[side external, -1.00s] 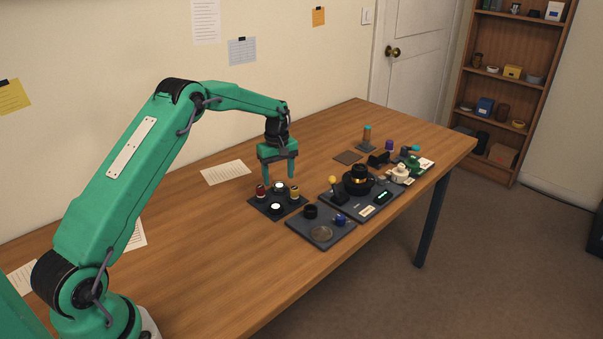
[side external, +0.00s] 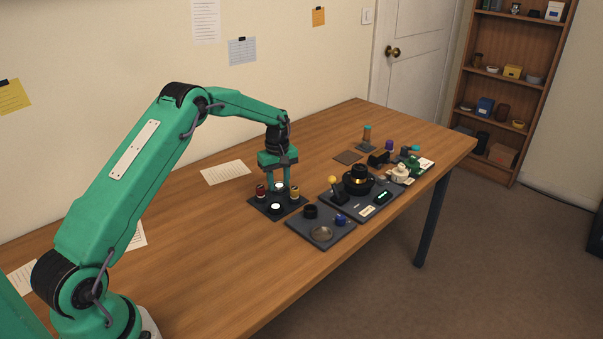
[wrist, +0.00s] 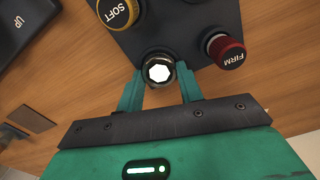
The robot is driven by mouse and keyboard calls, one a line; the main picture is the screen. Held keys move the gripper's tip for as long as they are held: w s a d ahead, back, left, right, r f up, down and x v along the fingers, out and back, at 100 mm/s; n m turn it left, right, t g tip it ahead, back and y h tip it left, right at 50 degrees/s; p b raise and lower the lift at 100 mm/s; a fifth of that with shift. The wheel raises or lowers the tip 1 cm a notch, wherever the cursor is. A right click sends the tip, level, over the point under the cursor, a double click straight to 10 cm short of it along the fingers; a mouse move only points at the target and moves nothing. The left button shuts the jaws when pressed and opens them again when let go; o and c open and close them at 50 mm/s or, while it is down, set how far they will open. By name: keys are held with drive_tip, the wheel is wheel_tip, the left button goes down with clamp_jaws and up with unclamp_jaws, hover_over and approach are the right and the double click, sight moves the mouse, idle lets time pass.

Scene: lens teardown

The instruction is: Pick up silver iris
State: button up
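The silver iris (wrist: 158,72) is a small round piece with a bright white eight-sided opening and a metallic rim. It stands at the edge of a dark square plate (wrist: 157,42), which also shows in the side view (side external: 264,205). My gripper (wrist: 160,78) points down over the plate, one finger on either side of the iris. The fingers look closed in against its sides, though their lower contact is partly hidden. My gripper also shows in the side view (side external: 279,184), with the iris's white face between the fingers.
A yellow-ringed SOFT knob (wrist: 118,12) and a red FIRM knob (wrist: 226,52) stand close by on the plate. A second white-faced piece (side external: 275,208) sits at the plate's front. Grey trays (side external: 318,236) with parts lie to the right. The table at left is mostly clear.

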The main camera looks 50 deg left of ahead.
sight(281, 185)
drive_tip(key=shift+r, duration=0.2)
drive_tip(key=shift+r, duration=0.6)
drive_tip(key=r, duration=0.1)
drive_tip(key=d+r, duration=0.1)
drive_tip(key=r, duration=0.1)
drive_tip(key=shift+r, duration=0.1)
drive_tip(key=s+d+r, duration=0.1)
drive_tip(key=d+r, duration=0.1)
drive_tip(key=d, duration=0.1)
drive_tip(key=d+r, duration=0.2)
drive_tip(key=d, duration=0.2)
drive_tip(key=s+d+r, duration=0.1)
drive_tip(key=d+r, duration=0.1)
drive_tip(key=d, duration=0.1)
drive_tip(key=shift+s+d+r, duration=0.15)
drive_tip(key=shift+s+d, duration=0.05)
drive_tip(key=shift+s, duration=0.1)
drive_tip(key=s+d+f, duration=0.1)
drive_tip(key=d, duration=0.2)
drive_tip(key=s+d+f, duration=0.1)
drive_tip(key=d+f, duration=0.1)
drive_tip(key=d, duration=0.2)
drive_tip(key=s+d+f, duration=0.1)
drive_tip(key=d, duration=0.3)
drive_tip(key=shift+s+d+f, duration=0.1)
drive_tip(key=shift+d+f, duration=0.1)
drive_tip(key=shift+f, duration=0.1)
drive_tip(key=shift+f, duration=0.2)
drive_tip(key=shift+f, duration=2.05)
